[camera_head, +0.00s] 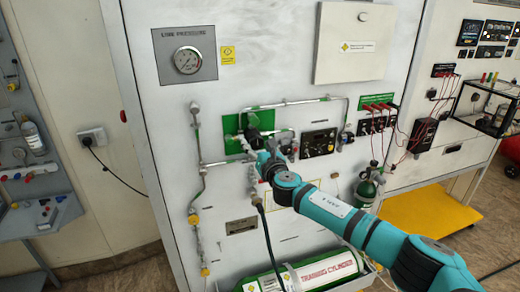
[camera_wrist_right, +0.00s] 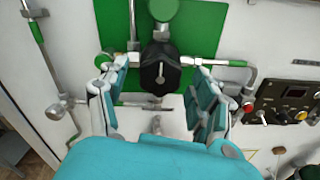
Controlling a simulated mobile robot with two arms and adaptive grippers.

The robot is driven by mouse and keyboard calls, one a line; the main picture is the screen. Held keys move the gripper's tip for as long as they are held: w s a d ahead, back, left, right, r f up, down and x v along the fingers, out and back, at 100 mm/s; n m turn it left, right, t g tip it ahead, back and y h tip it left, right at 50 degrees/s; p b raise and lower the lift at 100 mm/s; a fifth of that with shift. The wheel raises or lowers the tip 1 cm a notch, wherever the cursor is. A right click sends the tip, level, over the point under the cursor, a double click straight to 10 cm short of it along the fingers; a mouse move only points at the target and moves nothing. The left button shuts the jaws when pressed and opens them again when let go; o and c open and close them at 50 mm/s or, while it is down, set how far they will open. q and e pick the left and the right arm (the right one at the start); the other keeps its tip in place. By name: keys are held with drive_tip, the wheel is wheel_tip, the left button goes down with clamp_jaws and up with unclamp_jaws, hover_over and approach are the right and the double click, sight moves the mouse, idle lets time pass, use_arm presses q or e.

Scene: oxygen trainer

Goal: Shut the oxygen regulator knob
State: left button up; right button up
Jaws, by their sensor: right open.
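The oxygen regulator knob (camera_wrist_right: 160,68) is black with a pale pointer line, in front of a green backing plate (camera_wrist_right: 205,30) on the white panel. In the right wrist view the pointer stands roughly upright. My right gripper (camera_wrist_right: 148,72) is open, one finger on each side of the knob with a visible gap on both sides. In the head view my right gripper (camera_head: 255,141) is at the green plate, where it partly hides the knob. I cannot tell whether the fingertips reach past the knob's face. My left gripper is not in view.
Metal pipes (camera_head: 290,102) run around the knob. A black control box (camera_head: 318,143) sits just to the right. A pressure gauge (camera_head: 187,60) is above left. A green training cylinder (camera_head: 310,272) lies below. A small green bottle (camera_head: 366,190) hangs at the right.

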drive_tip(key=v, duration=1.2)
drive_tip(key=shift+f, duration=0.1)
